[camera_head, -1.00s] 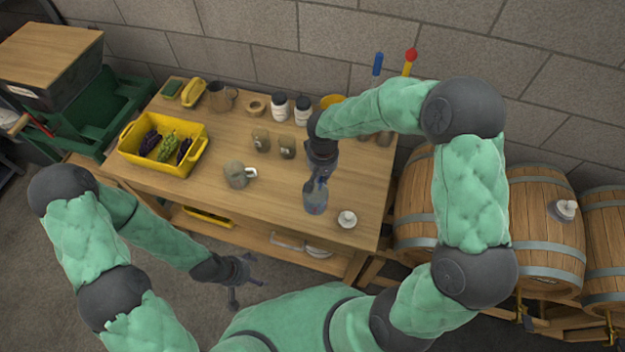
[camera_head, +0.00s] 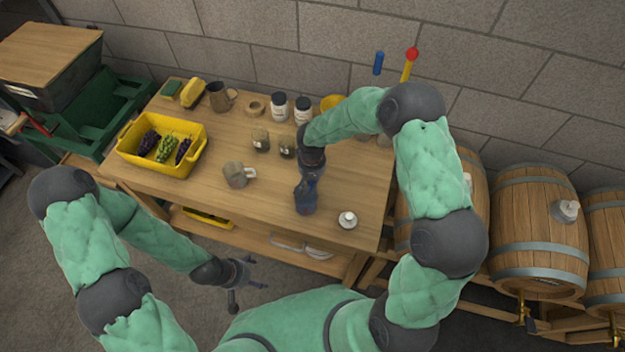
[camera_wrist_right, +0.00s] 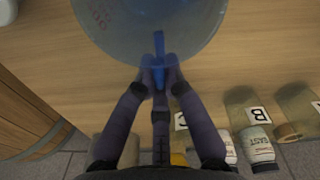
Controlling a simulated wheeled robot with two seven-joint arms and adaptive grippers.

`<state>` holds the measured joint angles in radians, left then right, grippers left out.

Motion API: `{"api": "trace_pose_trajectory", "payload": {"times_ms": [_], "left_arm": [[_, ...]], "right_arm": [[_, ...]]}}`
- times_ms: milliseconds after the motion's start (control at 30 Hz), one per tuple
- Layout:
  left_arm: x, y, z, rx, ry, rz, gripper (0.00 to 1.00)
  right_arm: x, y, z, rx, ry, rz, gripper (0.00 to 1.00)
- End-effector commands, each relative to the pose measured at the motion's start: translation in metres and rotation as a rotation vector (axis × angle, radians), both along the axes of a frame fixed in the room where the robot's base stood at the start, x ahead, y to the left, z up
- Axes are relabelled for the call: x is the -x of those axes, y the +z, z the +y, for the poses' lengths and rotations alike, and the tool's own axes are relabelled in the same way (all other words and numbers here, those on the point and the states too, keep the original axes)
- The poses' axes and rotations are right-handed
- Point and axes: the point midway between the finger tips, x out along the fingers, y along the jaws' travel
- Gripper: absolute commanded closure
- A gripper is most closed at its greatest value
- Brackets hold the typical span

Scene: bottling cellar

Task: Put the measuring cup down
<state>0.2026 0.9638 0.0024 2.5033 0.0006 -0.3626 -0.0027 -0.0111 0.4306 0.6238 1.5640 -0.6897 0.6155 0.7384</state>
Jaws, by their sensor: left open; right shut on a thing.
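The measuring cup (camera_head: 305,200) is translucent and bluish. In the right wrist view the cup (camera_wrist_right: 150,22) fills the top, with red markings on its wall and a blue handle (camera_wrist_right: 159,60). My right gripper (camera_head: 309,180) is shut on the handle, and its fingers also show in the right wrist view (camera_wrist_right: 158,86). The cup is over the front right part of the wooden table (camera_head: 210,210). I cannot tell whether its base touches the top. My left gripper (camera_head: 252,273) is open and empty, off the table's front side.
Lettered jars (camera_head: 260,141) stand behind. A yellow crate (camera_head: 190,170) of grapes is at the left. Bare tabletop lies between mug and cup.

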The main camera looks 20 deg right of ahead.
Motion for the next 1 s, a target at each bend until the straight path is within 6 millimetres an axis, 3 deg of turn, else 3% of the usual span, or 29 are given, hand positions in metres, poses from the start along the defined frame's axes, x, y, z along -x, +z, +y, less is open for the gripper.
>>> {"api": "trace_pose_trajectory", "payload": {"times_ms": [267,300,367,800,1000], "left_arm": [[0.0,-0.004,0.0,0.0,0.0,0.0,0.18],[0.0,-0.004,0.0,0.0,0.0,0.0,0.18],[0.0,-0.003,0.0,0.0,0.0,0.0,0.18],[0.0,0.001,0.0,0.0,0.0,0.0,0.18],[0.0,0.006,0.0,0.0,0.0,0.0,0.18]], "right_arm": [[0.0,-0.003,0.0,0.0,-0.001,-0.001,1.0],[0.0,-0.003,0.0,0.0,-0.001,0.0,0.81],[0.0,-0.002,0.0,0.0,-0.001,0.0,0.66],[0.0,0.002,0.0,0.0,-0.001,0.0,0.66],[-0.001,0.034,0.0,0.0,-0.002,-0.005,0.66]]}}
